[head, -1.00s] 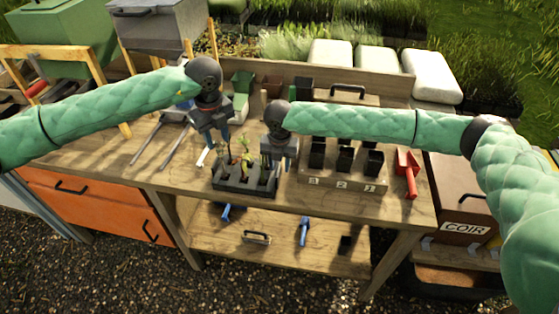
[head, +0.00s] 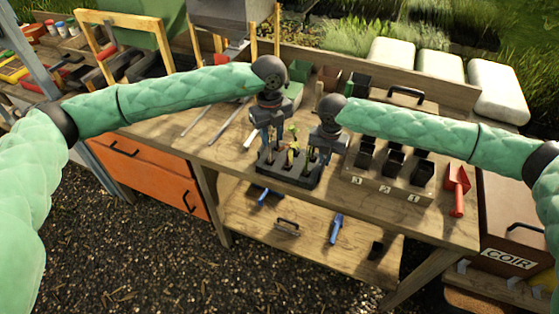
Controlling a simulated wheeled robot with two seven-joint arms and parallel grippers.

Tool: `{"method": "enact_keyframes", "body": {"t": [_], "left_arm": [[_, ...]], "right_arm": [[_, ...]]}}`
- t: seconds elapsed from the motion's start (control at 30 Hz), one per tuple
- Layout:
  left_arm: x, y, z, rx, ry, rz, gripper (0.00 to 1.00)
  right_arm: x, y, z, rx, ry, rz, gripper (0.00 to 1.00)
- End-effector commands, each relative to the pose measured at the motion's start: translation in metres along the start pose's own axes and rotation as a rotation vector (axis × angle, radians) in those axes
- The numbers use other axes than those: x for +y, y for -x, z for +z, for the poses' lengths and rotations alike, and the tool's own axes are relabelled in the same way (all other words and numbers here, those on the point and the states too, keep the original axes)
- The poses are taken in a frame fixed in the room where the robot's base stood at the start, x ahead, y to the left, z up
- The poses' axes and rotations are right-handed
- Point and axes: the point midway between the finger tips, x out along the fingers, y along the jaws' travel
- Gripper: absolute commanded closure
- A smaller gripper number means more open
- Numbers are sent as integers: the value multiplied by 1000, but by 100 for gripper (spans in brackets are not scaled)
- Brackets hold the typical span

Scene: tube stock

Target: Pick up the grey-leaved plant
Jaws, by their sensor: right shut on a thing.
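A dark tray (head: 300,176) with several holes stands on the bench and holds small seedlings. One seedling with green leaves (head: 292,146) shows between my grippers. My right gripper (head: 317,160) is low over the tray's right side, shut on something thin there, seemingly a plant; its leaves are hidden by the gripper. My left gripper (head: 271,141) points down over the tray's back left side, its fingers apart, with nothing clearly between them. I cannot make out grey leaves on any seedling.
A wooden holder (head: 388,189) with black pots and number labels stands right of the tray. A red scoop (head: 457,190) lies further right. Green and dark pots (head: 330,78) stand behind. The lower shelf (head: 310,225) holds blue-handled tools. A strip of bench in front of the tray is clear.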

Motion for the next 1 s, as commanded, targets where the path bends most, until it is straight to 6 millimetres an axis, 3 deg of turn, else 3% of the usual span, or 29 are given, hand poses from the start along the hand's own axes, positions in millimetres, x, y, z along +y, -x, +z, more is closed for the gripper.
{"method": "enact_keyframes", "body": {"t": [0.2,0.57,0.8,1.0], "left_arm": [[-10,-2,-7,29,38,-37,67],[-12,31,17,-31,418,-54,67],[-5,31,22,-62,633,-32,67],[-4,27,22,-63,693,-29,67]], "right_arm": [[0,0,0,0,0,0,100],[0,0,0,0,0,0,100],[0,0,0,0,0,0,100],[0,0,0,0,0,0,100]]}}
